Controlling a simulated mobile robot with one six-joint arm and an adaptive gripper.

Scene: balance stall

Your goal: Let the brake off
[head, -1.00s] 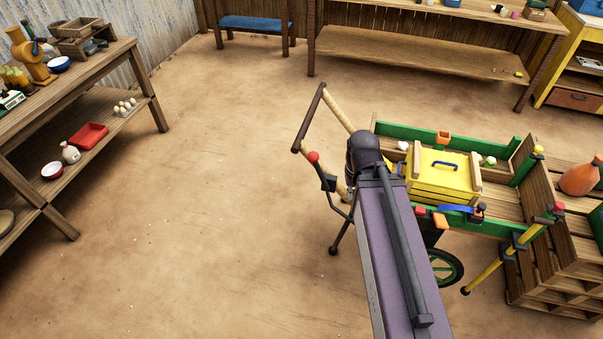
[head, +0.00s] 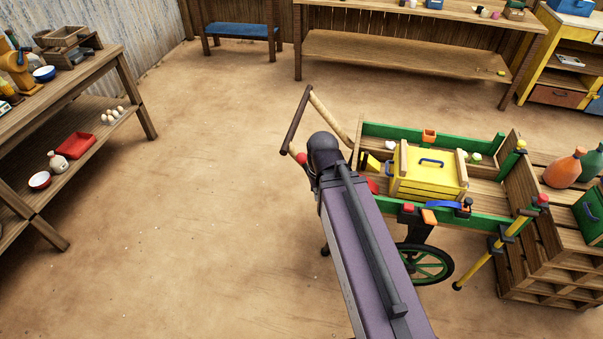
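A green-railed wooden cart (head: 483,219) stands at the right, with a spoked wheel (head: 447,266) under its near side. A red knob (head: 301,158) shows beside the cart's handle (head: 295,120), and my arm hides what is below it. A red piece (head: 408,208) and an orange piece (head: 429,216) sit on the near rail above the wheel. I cannot tell which of these parts is the brake. My purple arm crosses in front of the cart's handle end. My gripper is hidden behind the arm.
A yellow crate (head: 425,184) sits in the cart. Stacked pallets (head: 540,262) with bottles stand at its right. A shelf table (head: 126,69) stands at the left, and a blue-topped bench (head: 240,30) at the back. The dirt floor (head: 200,220) between is clear.

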